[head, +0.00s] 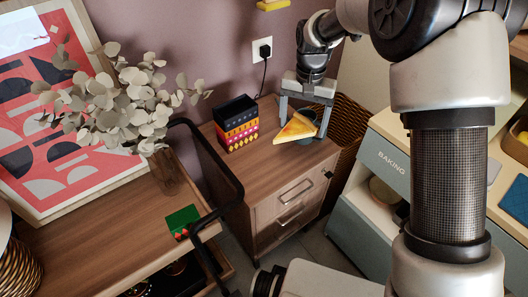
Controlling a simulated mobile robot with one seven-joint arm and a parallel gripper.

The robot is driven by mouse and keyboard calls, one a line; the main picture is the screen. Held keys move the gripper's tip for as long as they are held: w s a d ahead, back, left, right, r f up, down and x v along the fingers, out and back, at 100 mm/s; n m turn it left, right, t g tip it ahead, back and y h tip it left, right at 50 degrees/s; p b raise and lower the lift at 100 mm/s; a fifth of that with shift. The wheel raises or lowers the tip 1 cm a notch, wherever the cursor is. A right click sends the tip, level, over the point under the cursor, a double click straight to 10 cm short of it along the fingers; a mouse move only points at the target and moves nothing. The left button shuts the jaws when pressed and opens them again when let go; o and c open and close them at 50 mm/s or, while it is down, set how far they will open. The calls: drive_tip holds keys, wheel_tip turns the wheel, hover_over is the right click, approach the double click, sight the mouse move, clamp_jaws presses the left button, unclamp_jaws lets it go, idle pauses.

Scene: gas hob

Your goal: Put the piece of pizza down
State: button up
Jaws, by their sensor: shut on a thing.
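The piece of pizza (294,130), a yellow-orange wedge, is in the head view over the right part of a small wooden cabinet top (262,162). My gripper (304,114) points down and is shut on the pizza, with one grey finger at each side of it. A dark teal round dish or cup (311,143) shows partly behind and below the pizza. The pizza hides much of it. I cannot tell whether the pizza touches the dish or the cabinet top.
A colourful patterned box (238,127) stands left of the pizza on the cabinet. A woven basket (347,134) and the drawer unit labelled BAKING (384,160) are on the right. The cabinet's front left top is clear.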

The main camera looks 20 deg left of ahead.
sight(286, 127)
drive_tip(key=a+f, duration=0.1)
drive_tip(key=a+f+b, duration=0.1)
drive_tip(key=a, duration=0.1)
drive_tip(key=a+f+b, duration=0.1)
drive_tip(key=shift+s+a, duration=0.2)
drive_tip(key=shift+a, duration=0.15)
wheel_tip(286, 127, down, 10)
drive_tip(key=b, duration=0.2)
drive_tip(key=shift+a+r+b, duration=0.1)
drive_tip(key=shift+a+b, duration=0.05)
drive_tip(key=shift+b, duration=0.2)
drive_tip(key=o, duration=0.8)
drive_tip(key=shift+f, duration=0.2)
drive_tip(key=shift+c, duration=0.2)
drive_tip(key=o, duration=0.4)
drive_tip(key=shift+o, duration=0.2)
drive_tip(key=shift+r, duration=0.15)
wheel_tip(286, 127, up, 12)
drive_tip(key=p, duration=0.3)
drive_tip(key=shift+r, duration=0.1)
